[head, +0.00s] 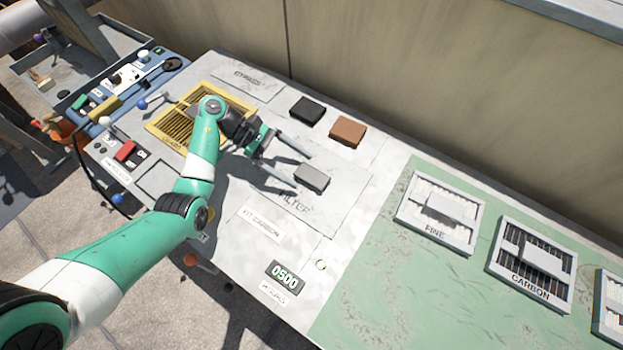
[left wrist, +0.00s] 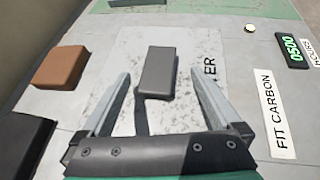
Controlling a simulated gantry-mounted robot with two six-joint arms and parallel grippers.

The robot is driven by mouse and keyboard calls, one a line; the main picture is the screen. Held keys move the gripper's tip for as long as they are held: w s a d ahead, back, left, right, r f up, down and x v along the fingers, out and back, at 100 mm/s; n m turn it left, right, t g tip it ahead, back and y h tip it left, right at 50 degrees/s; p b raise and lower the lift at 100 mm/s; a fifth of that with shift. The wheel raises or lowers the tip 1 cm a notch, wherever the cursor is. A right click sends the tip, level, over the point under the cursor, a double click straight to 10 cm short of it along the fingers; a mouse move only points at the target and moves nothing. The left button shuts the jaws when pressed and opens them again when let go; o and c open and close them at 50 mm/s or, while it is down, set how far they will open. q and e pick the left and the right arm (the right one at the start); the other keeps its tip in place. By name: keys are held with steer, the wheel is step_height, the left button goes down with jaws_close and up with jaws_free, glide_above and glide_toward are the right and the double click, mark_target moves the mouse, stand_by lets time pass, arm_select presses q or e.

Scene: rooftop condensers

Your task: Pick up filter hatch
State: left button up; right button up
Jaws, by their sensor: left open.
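The filter hatch (head: 335,212) is a flat pale-grey panel lettered FILTER, lying on the unit's top. A small grey block handle (head: 312,178) stands on it. In the left wrist view the hatch (left wrist: 128,45) has scuffed paint and the handle (left wrist: 160,72) sits near its middle. My left gripper (head: 302,174) is open and empty, its fingers pointing at the handle. In the left wrist view the fingers (left wrist: 162,76) are spread to either side of the handle, with visible gaps; contact cannot be seen. Part of the lettering is hidden. My right gripper is not in view.
A black block (head: 308,111) and a brown block (head: 347,131) lie beyond the handle. A yellow grille (head: 160,123) is at the left. FINE (head: 465,237) and CARBON (head: 508,282) filters lie on the green area at right. A wall (head: 430,80) bounds the back.

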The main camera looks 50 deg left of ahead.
mark_target(312, 176)
arm_select(q)
steer(key=x, duration=0.3)
steer(key=shift+w+d+f+b, duration=0.1)
steer(key=shift+w+d+b, duration=0.1)
steer(key=shift+d+b, duration=0.1)
steer(key=shift+a, duration=0.1)
steer(key=shift+c, duration=1)
jaws_close()
